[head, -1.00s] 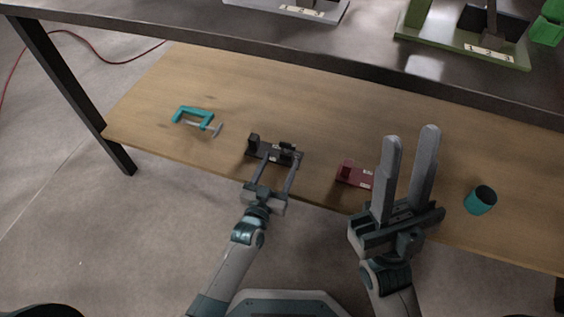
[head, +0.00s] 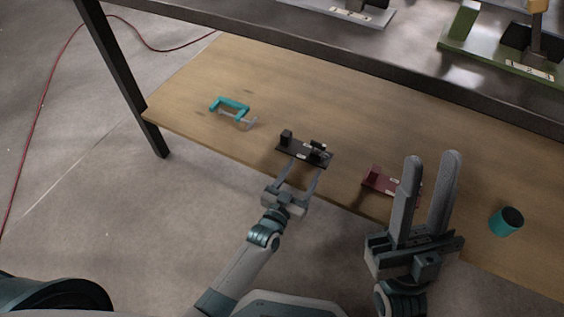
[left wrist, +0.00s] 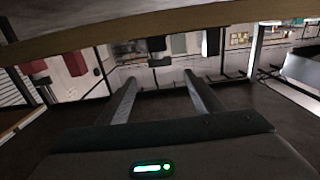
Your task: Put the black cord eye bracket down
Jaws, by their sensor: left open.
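The black cord eye bracket (head: 291,151) lies on the wooden lower shelf near its front edge, with upright black parts on a flat base. My left gripper (head: 305,167) is open, its fingertips just in front of the bracket's near edge and not closed on it. Whether a fingertip still touches it is hard to tell. In the left wrist view, the two fingers of the left gripper (left wrist: 159,84) are spread with nothing between them, and I cannot make out the bracket there. My right gripper (head: 433,156) is open and empty, raised in front of the shelf.
On the wooden shelf (head: 200,70) lie a teal clamp (head: 233,104) at left, a dark red bracket (head: 378,180) partly behind my right gripper, and a teal cup (head: 505,222) at right. A dark upper tabletop edge (head: 330,86) overhangs the shelf's back.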

